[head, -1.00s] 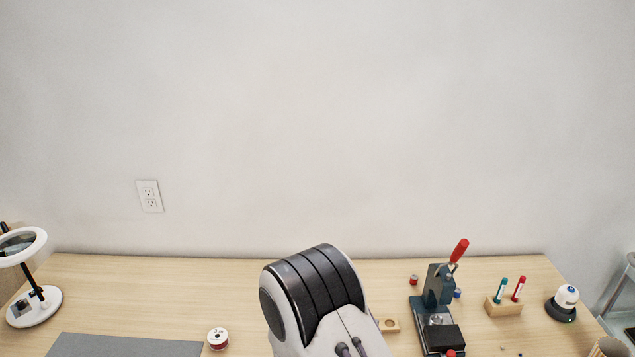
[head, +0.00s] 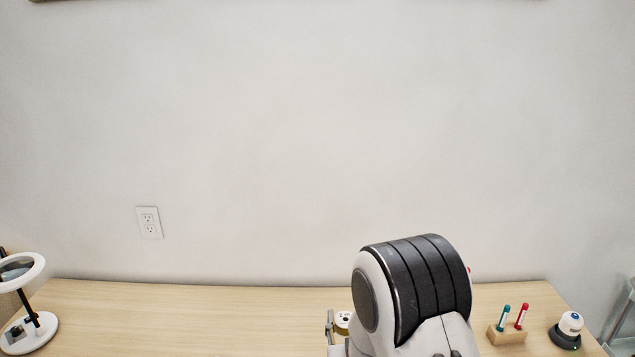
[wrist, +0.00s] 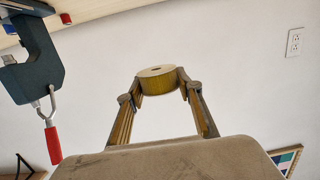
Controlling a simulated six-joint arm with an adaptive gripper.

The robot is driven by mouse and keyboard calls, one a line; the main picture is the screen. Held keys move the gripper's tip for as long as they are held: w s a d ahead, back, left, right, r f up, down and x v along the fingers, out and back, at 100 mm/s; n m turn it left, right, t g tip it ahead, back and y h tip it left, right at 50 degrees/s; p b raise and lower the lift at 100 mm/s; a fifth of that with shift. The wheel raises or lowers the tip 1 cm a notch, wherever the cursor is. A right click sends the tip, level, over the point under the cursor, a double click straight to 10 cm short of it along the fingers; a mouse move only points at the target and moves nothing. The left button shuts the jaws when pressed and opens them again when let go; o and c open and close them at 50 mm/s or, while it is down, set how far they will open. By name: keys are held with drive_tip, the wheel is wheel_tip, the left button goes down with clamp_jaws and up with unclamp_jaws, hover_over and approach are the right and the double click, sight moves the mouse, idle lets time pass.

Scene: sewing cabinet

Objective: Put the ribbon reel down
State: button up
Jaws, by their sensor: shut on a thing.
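The ribbon reel (wrist: 158,80), a gold-yellow round spool with a small center hole, is held between the fingertips of my gripper (wrist: 161,84) in the wrist view. The fingers press on its opposite sides. The reel appears against the wall and table edge. Its height above the table cannot be told.
A dark press with a red handle (wrist: 32,64) is at upper left in the wrist view. A wooden marker stand (head: 506,335), a white-topped device (head: 568,329) and a magnifier lamp (head: 30,328) stand on the table (head: 190,310). The table's left middle is clear.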

drive_tip(key=d+r, duration=0.8)
drive_tip(key=d, duration=0.2)
drive_tip(key=shift+w+d+h, duration=0.25)
drive_tip(key=shift+d+h, duration=0.05)
drive_tip(key=shift+d, duration=0.05)
idle(0.3)
